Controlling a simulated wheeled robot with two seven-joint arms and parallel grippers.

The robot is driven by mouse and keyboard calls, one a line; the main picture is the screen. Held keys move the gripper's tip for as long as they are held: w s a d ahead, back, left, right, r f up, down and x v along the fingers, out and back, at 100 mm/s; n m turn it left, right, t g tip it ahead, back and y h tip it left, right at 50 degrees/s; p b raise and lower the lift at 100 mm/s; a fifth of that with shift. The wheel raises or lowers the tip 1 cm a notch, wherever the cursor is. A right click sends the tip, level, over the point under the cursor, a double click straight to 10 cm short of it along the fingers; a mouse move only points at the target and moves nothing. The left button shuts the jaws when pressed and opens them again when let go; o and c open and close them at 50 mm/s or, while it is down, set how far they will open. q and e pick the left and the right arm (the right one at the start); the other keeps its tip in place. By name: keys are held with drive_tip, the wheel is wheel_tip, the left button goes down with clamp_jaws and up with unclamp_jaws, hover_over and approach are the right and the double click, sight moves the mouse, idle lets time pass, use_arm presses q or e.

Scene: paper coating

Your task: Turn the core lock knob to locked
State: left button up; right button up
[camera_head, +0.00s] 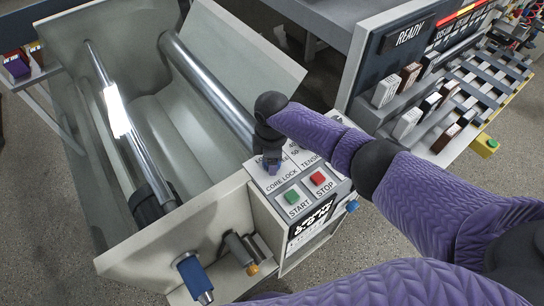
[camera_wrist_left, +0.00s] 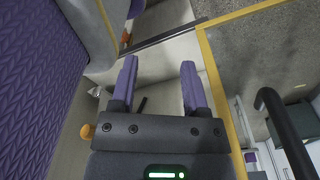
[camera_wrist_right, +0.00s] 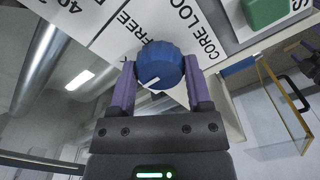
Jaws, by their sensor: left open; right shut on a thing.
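The core lock knob (camera_wrist_right: 160,66) is a round blue knob with a white pointer mark. It stands on the white control panel (camera_head: 254,180) between the printed words FREE and CORE LOCK. My right gripper (camera_wrist_right: 160,85) is shut on the knob, with one purple finger on each side. In the head view my right gripper (camera_head: 272,160) reaches down onto the panel, and the arm hides most of the knob. My left gripper (camera_wrist_left: 160,75) is open and empty in the left wrist view. It does not show clearly in the head view.
Green START (camera_head: 292,197) and red STOP (camera_head: 318,178) buttons sit close to the knob. An open coating trough with a metal roller (camera_head: 210,80) lies to the left. A rack with a READY display (camera_head: 408,35) stands at the right.

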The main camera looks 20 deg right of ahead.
drive_tip(key=o, duration=1.3)
wheel_tip(320, 180, up, 10)
drive_tip(key=shift+p, duration=1.1)
